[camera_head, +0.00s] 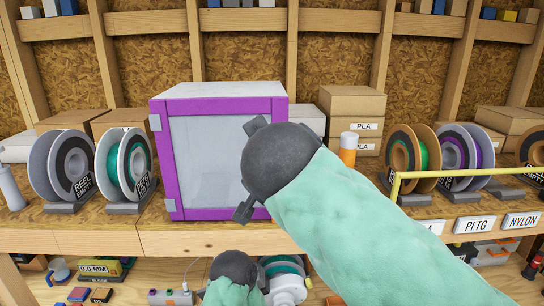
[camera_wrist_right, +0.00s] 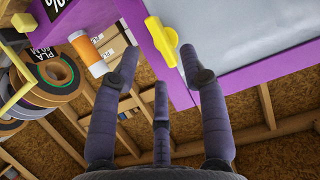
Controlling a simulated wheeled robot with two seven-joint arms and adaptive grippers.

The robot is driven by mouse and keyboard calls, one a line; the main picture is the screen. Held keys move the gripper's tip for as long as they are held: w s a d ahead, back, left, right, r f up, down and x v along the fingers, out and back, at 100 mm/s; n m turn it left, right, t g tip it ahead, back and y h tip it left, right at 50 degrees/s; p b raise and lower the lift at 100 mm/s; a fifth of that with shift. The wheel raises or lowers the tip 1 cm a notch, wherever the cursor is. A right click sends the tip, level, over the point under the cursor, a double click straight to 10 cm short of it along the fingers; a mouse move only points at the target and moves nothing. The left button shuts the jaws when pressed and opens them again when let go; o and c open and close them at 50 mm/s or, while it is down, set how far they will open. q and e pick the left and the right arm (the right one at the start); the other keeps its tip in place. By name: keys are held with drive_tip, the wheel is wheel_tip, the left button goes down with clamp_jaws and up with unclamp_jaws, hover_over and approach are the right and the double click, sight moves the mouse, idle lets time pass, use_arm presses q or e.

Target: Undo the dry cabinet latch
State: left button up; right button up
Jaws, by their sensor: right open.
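The dry cabinet (camera_head: 215,92) stands on the bench, a white box with a purple door frame and a pale grey panel; its door is shut. The yellow latch (camera_wrist_right: 166,42) shows in the right wrist view on the cabinet's purple edge; in the head view my right gripper and arm hide it. My right gripper (camera_head: 248,168) is open in front of the door's right side. In the right wrist view its fingers (camera_wrist_right: 160,66) spread around the latch's line, with no clear contact. My left gripper (camera_head: 235,272) is low, below the bench edge; its fingers are hidden.
An orange and white canister (camera_head: 348,150) stands right of the cabinet, near stacked PLA boxes (camera_head: 352,104). Filament spools (camera_head: 125,165) stand to the left, more to the right. A yellow rail (camera_head: 450,172) runs along the right side. A lower shelf holds small items.

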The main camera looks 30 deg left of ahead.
drive_tip(key=v, duration=0.7)
drive_tip(key=shift+s, duration=0.15)
